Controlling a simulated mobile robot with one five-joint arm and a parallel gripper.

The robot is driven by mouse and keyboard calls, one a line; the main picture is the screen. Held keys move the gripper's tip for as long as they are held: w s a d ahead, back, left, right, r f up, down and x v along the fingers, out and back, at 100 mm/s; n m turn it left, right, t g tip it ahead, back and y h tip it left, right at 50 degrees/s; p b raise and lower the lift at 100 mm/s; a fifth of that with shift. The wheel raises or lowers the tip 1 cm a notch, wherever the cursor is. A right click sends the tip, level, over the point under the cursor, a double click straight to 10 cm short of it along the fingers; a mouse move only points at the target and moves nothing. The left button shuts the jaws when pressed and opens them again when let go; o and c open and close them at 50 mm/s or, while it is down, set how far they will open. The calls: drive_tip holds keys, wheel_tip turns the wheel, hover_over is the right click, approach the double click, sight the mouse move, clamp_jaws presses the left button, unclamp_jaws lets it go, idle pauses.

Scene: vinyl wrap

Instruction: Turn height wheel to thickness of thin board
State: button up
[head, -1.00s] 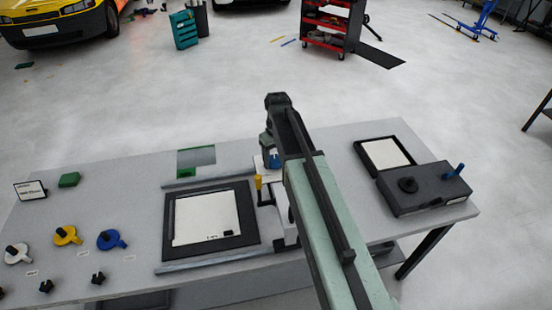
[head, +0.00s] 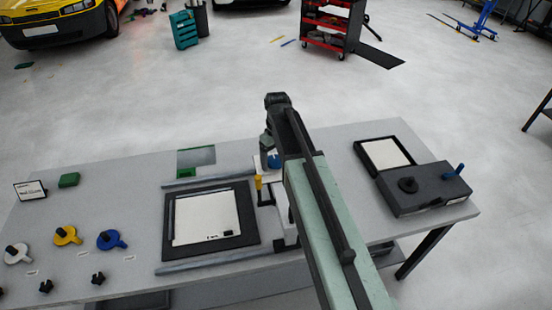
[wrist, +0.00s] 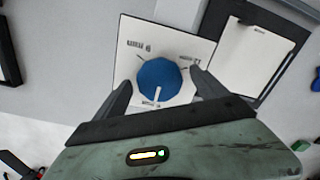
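The height wheel is a round blue knob (wrist: 158,76) with a white pointer line on its side nearest my gripper. It sits on a white plate (wrist: 148,28) with small printed marks, too small to read. In the head view the blue wheel (head: 275,161) is partly hidden by my arm. My gripper (wrist: 160,79) is open, with one finger on each side of the wheel and a small gap at each side. In the head view my gripper (head: 267,157) is over the wheel. A white board (head: 205,217) lies in a black frame beside the wheel; its thickness cannot be told.
A yellow-topped post (head: 258,184) stands close to the wheel. White, yellow (head: 68,235) and blue (head: 111,239) handled discs lie at the left. A black tray with a white sheet (head: 386,154) and a dark box (head: 425,190) stand at the right.

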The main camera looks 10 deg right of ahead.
sight(276, 160)
wheel_tip(276, 160, up, 8)
drive_tip(key=p, duration=0.8)
drive_tip(key=shift+d, duration=0.15)
drive_tip(key=shift+w+f, duration=0.1)
